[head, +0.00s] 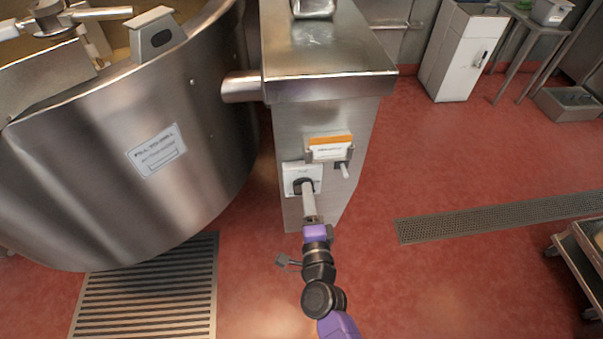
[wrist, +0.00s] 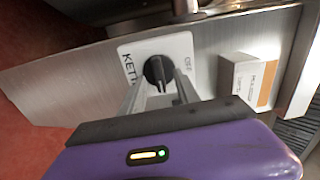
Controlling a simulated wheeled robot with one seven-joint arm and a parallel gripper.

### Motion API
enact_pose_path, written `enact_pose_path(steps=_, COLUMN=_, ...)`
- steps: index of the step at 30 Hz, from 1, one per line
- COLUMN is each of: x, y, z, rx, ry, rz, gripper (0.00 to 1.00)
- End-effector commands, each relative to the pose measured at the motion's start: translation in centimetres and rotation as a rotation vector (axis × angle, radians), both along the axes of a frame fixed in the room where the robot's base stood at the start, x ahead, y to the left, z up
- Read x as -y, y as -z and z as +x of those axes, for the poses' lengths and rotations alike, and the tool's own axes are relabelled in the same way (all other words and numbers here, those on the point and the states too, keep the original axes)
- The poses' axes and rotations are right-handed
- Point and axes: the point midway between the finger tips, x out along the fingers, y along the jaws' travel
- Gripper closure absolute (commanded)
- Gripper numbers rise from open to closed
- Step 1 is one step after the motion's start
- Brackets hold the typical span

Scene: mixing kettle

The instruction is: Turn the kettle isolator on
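The kettle isolator is a black rotary knob (wrist: 157,72) on a white plate (wrist: 188,47), whose lettering reads sideways, with "KETT…" and what looks like "OFF". In the head view the white plate (head: 290,171) is on the front of the steel pillar, with the knob (head: 301,184) partly behind my gripper. My gripper (head: 307,192) reaches up to it from below. In the wrist view my gripper's fingers (wrist: 159,88) are apart, one on each side of the knob's grip. The right finger is close to it; contact cannot be made out.
The steel pillar (head: 326,80) carries a card holder with an orange-topped card (head: 330,147) and a small lever (head: 344,170) beside the plate. The large kettle (head: 90,170) stands left. A floor grate (head: 150,290) lies lower left.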

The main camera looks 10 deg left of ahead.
Motion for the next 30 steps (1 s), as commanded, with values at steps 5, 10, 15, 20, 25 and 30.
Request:
enact_pose_path(steps=5, x=0.5, y=0.0, z=-1.9, rx=-0.002, ry=0.0, rz=0.0, gripper=0.62)
enact_pose_path(steps=10, x=1.0, y=0.0, z=-3.7, rx=-0.002, ry=-0.001, rz=-0.002, gripper=0.62)
enact_pose_path(steps=15, x=1.5, y=0.1, z=-5.4, rx=-0.002, ry=0.0, rz=-0.002, gripper=0.62)
enact_pose_path(steps=20, x=1.8, y=0.0, z=-6.4, rx=0.0, ry=0.0, rz=-0.001, gripper=0.62)
enact_pose_path(steps=25, x=1.9, y=0.0, z=-6.5, rx=0.0, ry=0.0, rz=-0.001, gripper=0.62)
enact_pose_path(steps=30, x=1.9, y=0.0, z=-6.5, rx=0.0, ry=0.0, rz=-0.001, gripper=0.62)
